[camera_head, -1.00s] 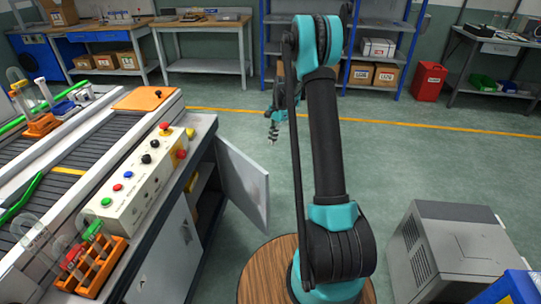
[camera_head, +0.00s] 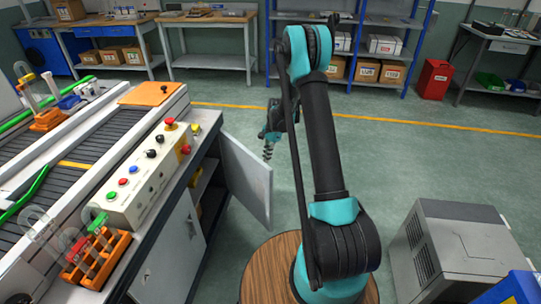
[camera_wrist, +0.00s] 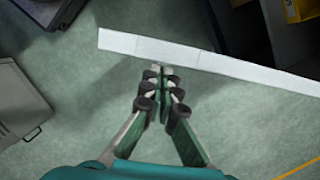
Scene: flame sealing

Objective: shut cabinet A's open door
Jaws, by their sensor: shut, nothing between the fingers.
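The open cabinet door (camera_head: 246,180) is a light grey panel hinged on the cabinet (camera_head: 170,262) under the conveyor bench. It stands swung out into the room, and the dark inside of the cabinet shows behind it. My gripper (camera_head: 267,156) is shut and empty, hanging with its fingers down by the door's far side. In the wrist view the door (camera_wrist: 240,68) shows edge-on as a long white strip. The shut fingertips (camera_wrist: 159,70) are close beside this strip; whether they touch it I cannot tell.
A control panel (camera_head: 140,185) with coloured buttons and an orange tube rack (camera_head: 97,262) stand on the bench. A grey machine (camera_head: 455,250) stands at the right, near my arm's base. Green floor beyond the door is clear. Shelves with boxes line the back.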

